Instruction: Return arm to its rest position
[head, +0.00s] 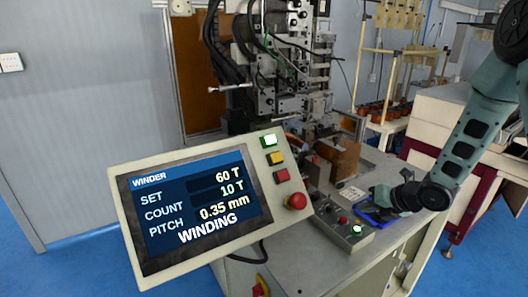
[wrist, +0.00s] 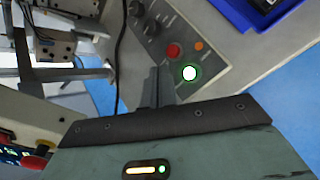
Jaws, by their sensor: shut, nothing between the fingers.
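My arm (head: 468,140) reaches in from the right in the head view and bends down to the machine table. My gripper (head: 382,196) is low over the table, close to the blue tray and behind the small button box. In the wrist view my gripper (wrist: 160,86) has its two fingers together with nothing between them. They point toward the grey button box (wrist: 215,62), which has a lit green-ringed button (wrist: 189,73), a red button (wrist: 173,50) and an orange one. Whether the fingertips touch the box cannot be told.
The winder display (head: 195,207) reads WINDING, count 10 T of 60 T. Its panel has a lit green button (head: 269,140) and a red stop knob (head: 296,201). The winding machine (head: 285,60) stands behind. A blue tray (head: 372,214) lies on the table (head: 300,272). A black cable (wrist: 119,55) runs nearby.

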